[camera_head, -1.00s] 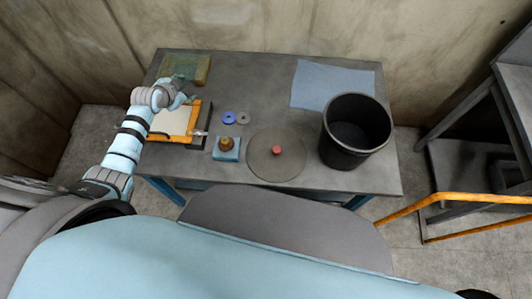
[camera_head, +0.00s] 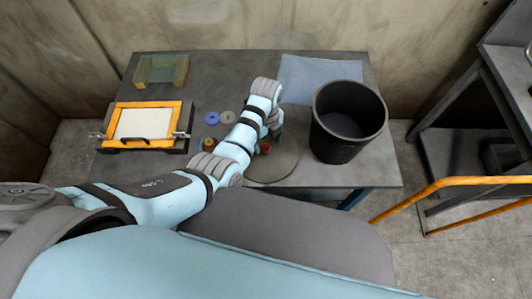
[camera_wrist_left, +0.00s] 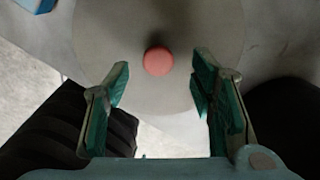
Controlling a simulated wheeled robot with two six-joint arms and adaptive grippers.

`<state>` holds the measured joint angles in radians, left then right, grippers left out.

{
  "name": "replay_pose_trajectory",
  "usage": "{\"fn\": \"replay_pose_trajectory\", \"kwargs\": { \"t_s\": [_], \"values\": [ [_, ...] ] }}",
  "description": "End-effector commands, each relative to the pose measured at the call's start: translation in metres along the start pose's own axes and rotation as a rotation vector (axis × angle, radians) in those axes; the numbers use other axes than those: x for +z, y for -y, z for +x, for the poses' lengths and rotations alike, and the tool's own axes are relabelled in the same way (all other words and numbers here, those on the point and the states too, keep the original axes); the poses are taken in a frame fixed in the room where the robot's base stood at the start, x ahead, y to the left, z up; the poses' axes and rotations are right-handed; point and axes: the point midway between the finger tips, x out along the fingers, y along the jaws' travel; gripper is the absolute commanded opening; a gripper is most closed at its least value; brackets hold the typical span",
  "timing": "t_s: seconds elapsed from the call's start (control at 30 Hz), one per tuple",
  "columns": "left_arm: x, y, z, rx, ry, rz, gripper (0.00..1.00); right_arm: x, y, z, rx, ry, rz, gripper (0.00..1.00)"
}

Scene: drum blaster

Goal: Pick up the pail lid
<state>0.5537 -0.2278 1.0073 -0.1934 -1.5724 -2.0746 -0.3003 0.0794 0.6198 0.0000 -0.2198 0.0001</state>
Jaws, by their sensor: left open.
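The pail lid (camera_head: 281,166) is a flat grey disc with a red knob (camera_head: 265,147), lying on the table left of the black pail (camera_head: 347,122). In the head view my left arm covers part of the lid. In the left wrist view the lid (camera_wrist_left: 112,62) fills the upper middle, and its red knob (camera_wrist_left: 158,61) sits just beyond and between my fingertips. My left gripper (camera_wrist_left: 160,75) is open, above the lid with the knob not gripped; in the head view the left gripper (camera_head: 274,138) is partly hidden by its wrist. My right gripper is not in view.
A blue ring (camera_head: 211,118) and a grey ring (camera_head: 228,117) lie beside my arm. A blue cloth (camera_head: 318,80) lies behind the pail. An orange rail (camera_head: 455,184) stands at right.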

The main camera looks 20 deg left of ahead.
Motion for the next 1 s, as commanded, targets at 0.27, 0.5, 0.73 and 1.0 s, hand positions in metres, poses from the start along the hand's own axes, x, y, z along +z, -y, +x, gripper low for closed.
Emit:
{"fn": "replay_pose_trajectory", "kwargs": {
  "t_s": [0.27, 0.5, 0.73, 1.0],
  "values": [
    [0.002, -0.002, 0.043, 0.001, 0.000, -0.003, 0.51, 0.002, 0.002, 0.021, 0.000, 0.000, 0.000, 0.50],
    [0.002, -0.002, 0.041, 0.000, 0.000, -0.003, 0.38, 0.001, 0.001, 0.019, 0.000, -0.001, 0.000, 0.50],
    [0.002, -0.002, 0.041, 0.000, -0.001, -0.003, 0.01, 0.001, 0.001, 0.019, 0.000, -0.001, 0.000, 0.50],
    [0.002, -0.002, 0.038, -0.001, 0.000, -0.003, 0.00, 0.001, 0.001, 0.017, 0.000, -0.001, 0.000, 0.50]
  ]
}}
